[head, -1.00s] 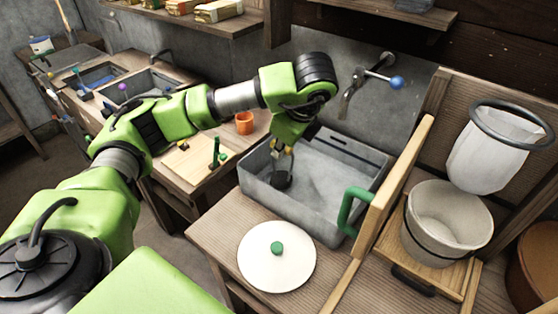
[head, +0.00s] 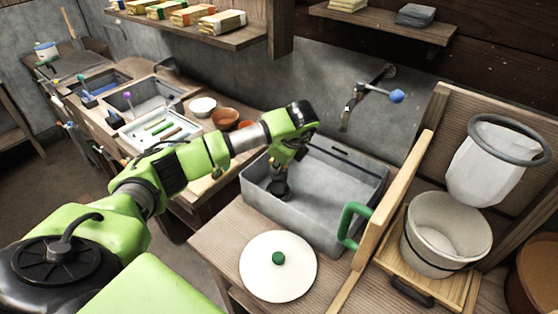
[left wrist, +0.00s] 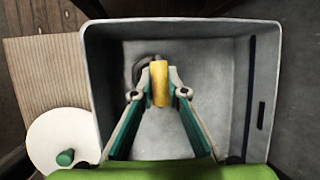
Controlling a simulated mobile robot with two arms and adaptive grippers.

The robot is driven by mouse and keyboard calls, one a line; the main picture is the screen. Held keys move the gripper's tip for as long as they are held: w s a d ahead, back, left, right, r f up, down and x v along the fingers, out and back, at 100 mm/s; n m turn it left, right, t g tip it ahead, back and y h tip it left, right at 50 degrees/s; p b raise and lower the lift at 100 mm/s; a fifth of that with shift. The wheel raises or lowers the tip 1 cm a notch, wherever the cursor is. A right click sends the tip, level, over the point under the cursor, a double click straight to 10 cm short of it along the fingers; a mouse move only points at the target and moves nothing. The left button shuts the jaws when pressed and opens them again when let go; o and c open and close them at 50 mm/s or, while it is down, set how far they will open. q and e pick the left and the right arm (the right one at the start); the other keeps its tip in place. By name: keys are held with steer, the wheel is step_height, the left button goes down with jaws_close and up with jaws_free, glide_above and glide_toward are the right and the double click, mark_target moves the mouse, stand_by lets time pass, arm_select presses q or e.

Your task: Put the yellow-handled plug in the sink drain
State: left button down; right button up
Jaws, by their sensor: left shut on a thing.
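The sink (head: 345,228) is a grey rectangular basin set in the wooden counter. My left gripper (head: 281,174) reaches down into its left part. In the left wrist view my left gripper (left wrist: 160,92) is shut on the yellow handle of the plug (left wrist: 160,80). The dark base of the plug (head: 279,189) shows low in the basin in the head view. A dark round shape (left wrist: 142,68) shows on the basin floor beside the handle; I cannot tell whether it is the drain or the plug's rim. Whether the plug is seated is hidden. My right gripper is not in view.
A white lid with a green knob (head: 270,273) lies on the counter in front of the sink. A wooden board with a green handle (head: 352,226) stands at the sink's right. A tap (head: 360,95) is above. A white bucket (head: 446,235) stands at the right.

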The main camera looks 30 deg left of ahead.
arm_select(q)
steer(key=shift+f+b, duration=0.2)
steer(key=shift+b, duration=0.1)
steer(key=c, duration=2)
jaws_free()
steer(key=shift+r, duration=0.1)
steer(key=shift+r+p, duration=0.25)
steer(key=shift+p, duration=0.1)
steer(key=b+v, duration=0.3)
steer(key=v, duration=0.9)
